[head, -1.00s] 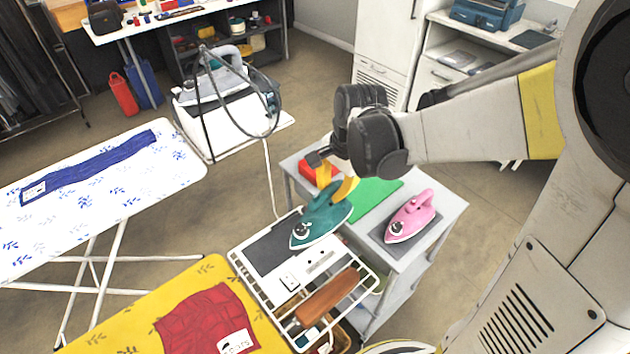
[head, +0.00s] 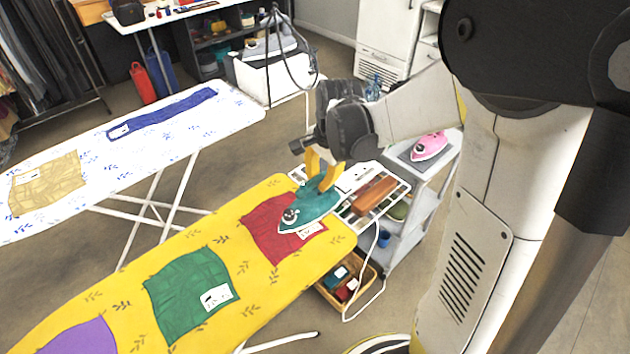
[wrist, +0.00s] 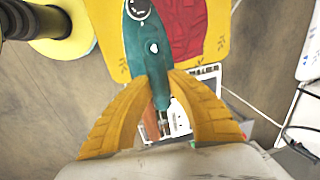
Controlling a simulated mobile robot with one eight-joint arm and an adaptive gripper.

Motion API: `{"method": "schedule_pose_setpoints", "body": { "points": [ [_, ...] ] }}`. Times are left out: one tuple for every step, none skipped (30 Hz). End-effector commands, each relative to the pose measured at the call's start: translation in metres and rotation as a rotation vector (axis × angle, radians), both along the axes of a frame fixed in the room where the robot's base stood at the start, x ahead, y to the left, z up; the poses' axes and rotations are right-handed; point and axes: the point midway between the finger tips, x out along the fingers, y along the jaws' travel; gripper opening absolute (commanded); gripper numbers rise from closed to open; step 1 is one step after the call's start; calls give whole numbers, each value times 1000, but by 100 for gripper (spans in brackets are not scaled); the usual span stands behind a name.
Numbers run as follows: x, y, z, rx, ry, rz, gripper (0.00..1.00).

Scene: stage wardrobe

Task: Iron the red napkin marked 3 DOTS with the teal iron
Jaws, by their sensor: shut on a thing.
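My gripper (head: 324,172) is shut on the teal iron (head: 308,207). In the wrist view the yellow fingers (wrist: 162,100) close around the rear of the iron (wrist: 150,55). In the head view the iron overlaps the right part of the red napkin (head: 268,234); I cannot tell whether it touches it. The napkin lies on the yellow ironing board (head: 268,306), and its white label (head: 311,230) shows but is too small to read. In the wrist view the red napkin (wrist: 195,28) is to the right of the iron.
A green napkin (head: 185,300) and a purple one (head: 82,338) lie further left on the yellow board. A white rack (head: 401,190) with a brown-handled item adjoins its right end. A pink iron (head: 430,146) stands on a grey cart. A white board (head: 215,125) is behind.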

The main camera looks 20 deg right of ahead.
Motion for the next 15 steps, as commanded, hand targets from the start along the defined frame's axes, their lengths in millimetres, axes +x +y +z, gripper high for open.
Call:
{"method": "schedule_pose_setpoints", "body": {
  "points": [
    [1,-1,-1,0,0,-3,0],
    [1,-1,-2,0,0,-3,0],
    [1,-1,-4,0,0,-4,0],
    [1,-1,-5,0,0,-4,0],
    [1,-1,-8,0,0,-4,0],
    [1,-1,-11,0,0,-4,0],
    [1,-1,-14,0,0,-4,0],
    [1,-1,-17,0,0,-4,0],
    [1,-1,-22,0,0,-4,0],
    [1,-1,-26,0,0,-4,0],
    [1,-1,-30,0,0,-3,0],
    [1,-1,-35,0,0,-3,0],
    [1,-1,-39,0,0,-3,0],
    [1,-1,-43,0,0,-3,0],
    [1,-1,-48,0,0,-3,0]
  ]
}}
